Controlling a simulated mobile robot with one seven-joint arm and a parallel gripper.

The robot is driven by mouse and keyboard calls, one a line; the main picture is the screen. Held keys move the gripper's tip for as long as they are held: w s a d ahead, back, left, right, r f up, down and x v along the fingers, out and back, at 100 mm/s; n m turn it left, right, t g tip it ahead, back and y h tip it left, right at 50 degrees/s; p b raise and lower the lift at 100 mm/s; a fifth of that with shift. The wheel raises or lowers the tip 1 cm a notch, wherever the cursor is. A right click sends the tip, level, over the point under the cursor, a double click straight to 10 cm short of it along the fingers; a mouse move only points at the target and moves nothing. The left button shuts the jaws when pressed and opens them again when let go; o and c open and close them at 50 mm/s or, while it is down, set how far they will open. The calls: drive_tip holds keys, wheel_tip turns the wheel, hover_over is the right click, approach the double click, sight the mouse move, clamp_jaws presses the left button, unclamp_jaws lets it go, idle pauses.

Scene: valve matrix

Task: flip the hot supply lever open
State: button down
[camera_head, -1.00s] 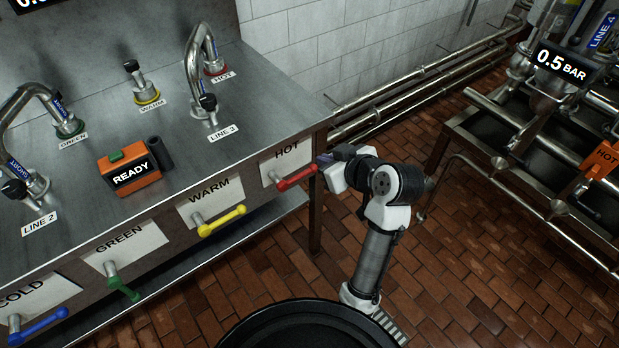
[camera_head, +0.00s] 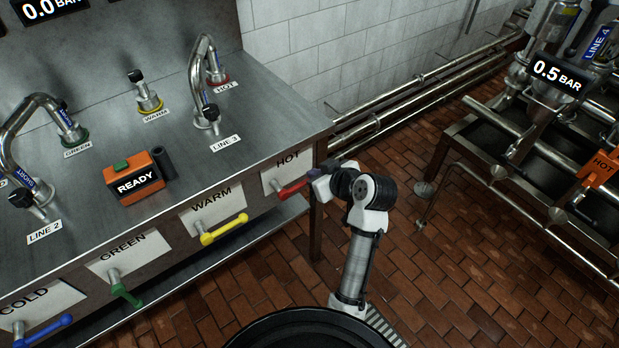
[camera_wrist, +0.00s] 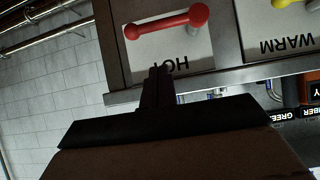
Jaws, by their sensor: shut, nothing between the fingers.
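The hot supply lever is a red bar with a round knob (camera_head: 293,188) on the counter's front panel, below the HOT label. In the wrist view, which is upside down, the whole red lever (camera_wrist: 165,22) lies across the top. My gripper (camera_head: 316,173) is at the lever's right end in the head view and partly hides it. In the wrist view my gripper (camera_wrist: 158,72) is shut and empty, its dark fingertips over the HOT lettering beside the lever. I cannot tell whether it touches the lever.
Yellow (camera_head: 224,230), green (camera_head: 126,295) and blue (camera_head: 43,330) levers sit further left on the panel. An orange READY box (camera_head: 135,178) stands on the steel counter (camera_head: 190,155). Pipes (camera_head: 425,80) run along the wall.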

sight(302, 184)
wheel_tip(302, 184, down, 5)
drive_tip(key=w+a+p, duration=0.1)
drive_tip(key=w, duration=0.1)
drive_tip(key=shift+w+a+f, duration=0.15)
drive_tip(key=shift+a, duration=0.2)
drive_tip(key=shift+w+f, duration=0.15)
drive_tip(key=shift+d, duration=0.1)
drive_tip(key=shift+f+m, duration=0.1)
drive_tip(key=shift+m, duration=0.2)
